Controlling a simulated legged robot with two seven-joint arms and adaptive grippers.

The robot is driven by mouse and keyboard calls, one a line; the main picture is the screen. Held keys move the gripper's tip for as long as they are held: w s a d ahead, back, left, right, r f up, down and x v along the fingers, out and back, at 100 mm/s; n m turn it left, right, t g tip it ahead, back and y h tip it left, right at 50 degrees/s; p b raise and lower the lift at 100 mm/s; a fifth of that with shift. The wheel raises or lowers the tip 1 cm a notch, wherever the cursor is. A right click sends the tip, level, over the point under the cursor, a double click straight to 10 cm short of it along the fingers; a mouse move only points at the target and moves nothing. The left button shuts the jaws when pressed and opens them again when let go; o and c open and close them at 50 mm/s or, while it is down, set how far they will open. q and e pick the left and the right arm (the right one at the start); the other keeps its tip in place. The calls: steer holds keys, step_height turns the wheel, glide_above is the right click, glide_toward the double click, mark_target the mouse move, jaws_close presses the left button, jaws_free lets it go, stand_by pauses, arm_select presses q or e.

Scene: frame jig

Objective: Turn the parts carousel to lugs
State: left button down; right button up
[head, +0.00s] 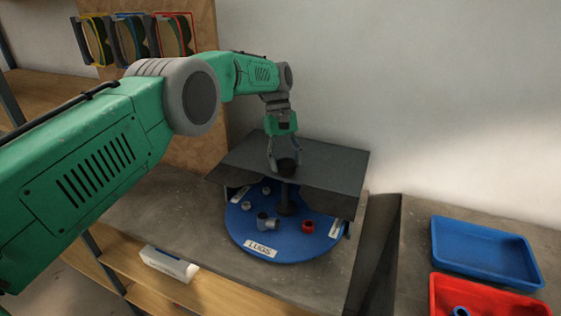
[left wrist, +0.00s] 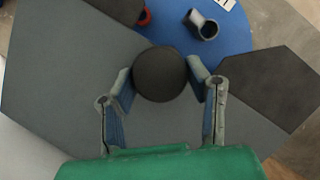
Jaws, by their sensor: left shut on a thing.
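The parts carousel (head: 245,232) is a round blue turntable under a dark grey cover plate (head: 325,160). Its LUGS label (head: 260,249) faces the front, and other labels show at its left and right rim. A dark round knob (head: 287,167) tops the central post, above the cover. My left gripper (head: 284,165) is shut on this knob from above. In the left wrist view the knob (left wrist: 160,74) sits between the two fingers. A grey pipe fitting (head: 266,222) and a red ring (head: 308,226) lie on the turntable. My right gripper is not in view.
A blue tray (head: 487,252) and a red tray (head: 485,298) stand on the right bench. Coloured frames (head: 130,38) hang on the board at the back left. Bare bench lies left of the carousel.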

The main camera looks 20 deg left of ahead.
arm_select(q)
steer(key=shift+s+d+f, duration=0.3)
steer(key=shift+f, duration=0.1)
stand_by(0.3)
steer(key=c, duration=0.8)
jaws_free()
steer(key=shift+w+d+r, duration=0.2)
steer(key=shift+r, duration=0.25)
steer(key=r, duration=0.8)
steer(key=shift+w+a, duration=0.2)
steer(key=shift+d+r, duration=0.1)
steer(key=shift+r, duration=0.3)
steer(key=shift+d+r, duration=0.25)
steer(key=shift+a, duration=0.1)
